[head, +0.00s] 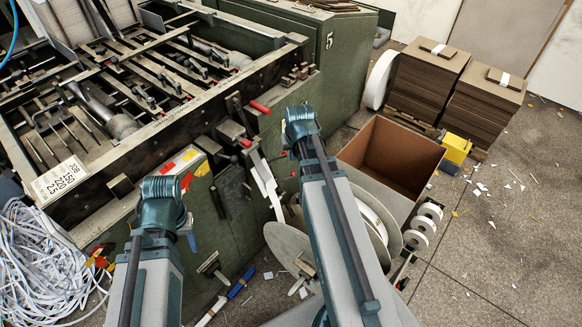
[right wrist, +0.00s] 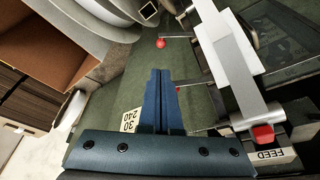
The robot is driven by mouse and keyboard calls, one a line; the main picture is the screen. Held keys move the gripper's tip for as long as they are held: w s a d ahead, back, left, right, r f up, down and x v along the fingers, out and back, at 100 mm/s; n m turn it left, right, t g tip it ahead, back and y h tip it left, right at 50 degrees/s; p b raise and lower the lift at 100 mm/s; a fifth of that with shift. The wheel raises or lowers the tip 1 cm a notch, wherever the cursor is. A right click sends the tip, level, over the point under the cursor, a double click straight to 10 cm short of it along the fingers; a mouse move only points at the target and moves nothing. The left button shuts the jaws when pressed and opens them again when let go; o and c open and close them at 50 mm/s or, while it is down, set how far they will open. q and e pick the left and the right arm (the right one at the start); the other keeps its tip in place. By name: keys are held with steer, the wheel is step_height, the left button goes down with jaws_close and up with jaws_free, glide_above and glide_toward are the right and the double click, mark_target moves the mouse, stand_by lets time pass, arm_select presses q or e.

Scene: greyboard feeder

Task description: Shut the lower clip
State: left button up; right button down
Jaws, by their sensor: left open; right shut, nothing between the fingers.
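My right gripper (right wrist: 160,76) is shut and empty in the right wrist view, its fingers over a green panel. A thin rod with a red ball (right wrist: 161,43) stands out beyond the fingertips. A second thin rod (right wrist: 193,84) runs close beside the fingers, its red tip partly hidden by them. I cannot tell which rod is the lower clip, or whether the fingers touch it. In the head view a red ball (head: 293,174) shows left of my right arm, whose fingers are hidden. My left gripper (head: 190,232) is open and mostly hidden behind its wrist, beside the green machine.
A pale strip (right wrist: 224,42) and a metal bar with a red knob (right wrist: 264,134) lie right of the fingers. An open cardboard box (head: 390,155), tape reels (head: 425,225) and board stacks (head: 428,80) stand right. Loose white strips (head: 45,255) heap at left.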

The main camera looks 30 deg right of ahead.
steer(key=shift+f, duration=0.15)
steer(key=a+b+x, duration=0.1)
steer(key=b+x, duration=0.8)
steer(key=shift+d+f+b, duration=0.3)
steer(key=shift+d, duration=0.2)
